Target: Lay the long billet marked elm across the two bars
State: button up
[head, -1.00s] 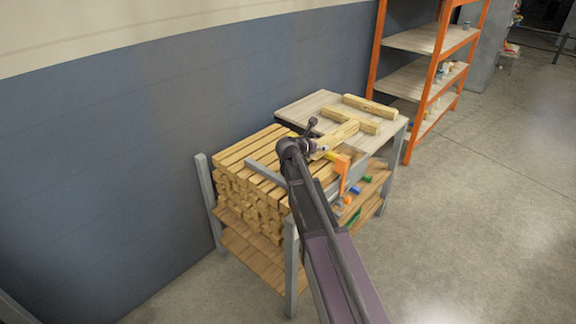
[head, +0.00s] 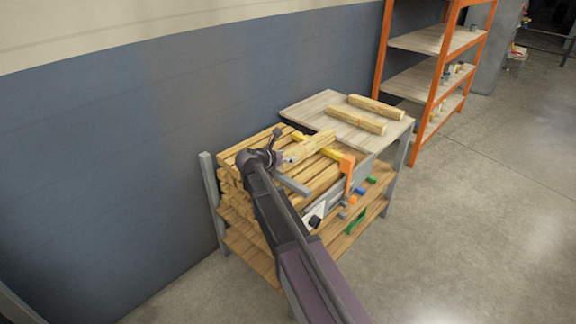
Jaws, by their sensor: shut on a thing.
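My gripper (head: 279,158) is shut on a pale wooden billet (head: 312,146), holding it near its left end. The billet extends right and away over the stacked timber, and no mark on it is legible. Two other billets, a far one (head: 376,106) and a nearer one (head: 357,120), lie apart on the pale tabletop (head: 320,107).
The stacked timber (head: 236,156) fills the near left of the rack. A lower shelf (head: 375,200) holds small coloured items. An orange shelving unit (head: 424,95) stands behind at right. The concrete floor (head: 490,220) at right is clear.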

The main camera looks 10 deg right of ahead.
jog(key=shift+f, duration=0.1)
notch_tip(320, 180, down, 3)
jog(key=b, duration=0.3)
jog(key=shift+f+b, duration=0.15)
jog(key=shift+b, duration=0.15)
jog(key=o, duration=1.3)
jog(key=shift+o, duration=0.2)
